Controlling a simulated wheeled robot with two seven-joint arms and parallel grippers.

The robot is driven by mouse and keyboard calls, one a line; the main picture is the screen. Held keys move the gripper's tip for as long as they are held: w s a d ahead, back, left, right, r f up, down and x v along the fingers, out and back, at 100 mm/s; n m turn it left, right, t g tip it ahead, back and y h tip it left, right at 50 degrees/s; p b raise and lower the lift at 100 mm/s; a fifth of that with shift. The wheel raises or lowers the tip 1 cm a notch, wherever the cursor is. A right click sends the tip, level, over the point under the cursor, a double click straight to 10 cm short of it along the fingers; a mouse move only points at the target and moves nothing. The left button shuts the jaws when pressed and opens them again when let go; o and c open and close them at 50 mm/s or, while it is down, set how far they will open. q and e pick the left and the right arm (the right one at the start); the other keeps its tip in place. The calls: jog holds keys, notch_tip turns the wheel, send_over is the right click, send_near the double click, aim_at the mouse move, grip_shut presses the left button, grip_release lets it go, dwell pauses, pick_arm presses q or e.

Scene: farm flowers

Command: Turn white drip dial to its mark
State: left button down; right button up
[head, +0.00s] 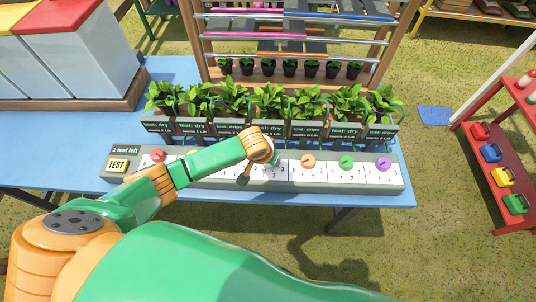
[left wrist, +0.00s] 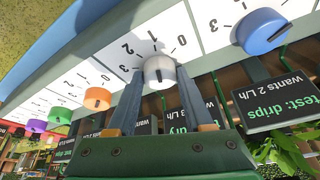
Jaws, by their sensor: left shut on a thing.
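The white dial (left wrist: 158,72) sits on the pale control strip between a blue dial and an orange dial. In the left wrist view the two fingers of my left gripper (left wrist: 159,88) close on its sides. In the head view my left gripper (head: 244,174) reaches down to the strip (head: 398,187) and hides the white dial. My right gripper is out of view.
Red (head: 158,155), orange (head: 308,160), green (head: 346,161) and purple (head: 384,163) dials sit along the strip. A TEST button (head: 117,165) is at its left end, under "1 test left". Signed potted plants (head: 268,100) stand close behind. The blue dial (left wrist: 262,30) is beside the white one.

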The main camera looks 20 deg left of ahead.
aim_at(266, 171)
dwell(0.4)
pick_arm(q)
jog(key=shift+c, duration=1.4)
grip_release()
jog(key=shift+w, duration=0.1)
jog(key=v, duration=0.7)
jog(key=shift+p, duration=0.45)
jog(key=shift+d, duration=0.1)
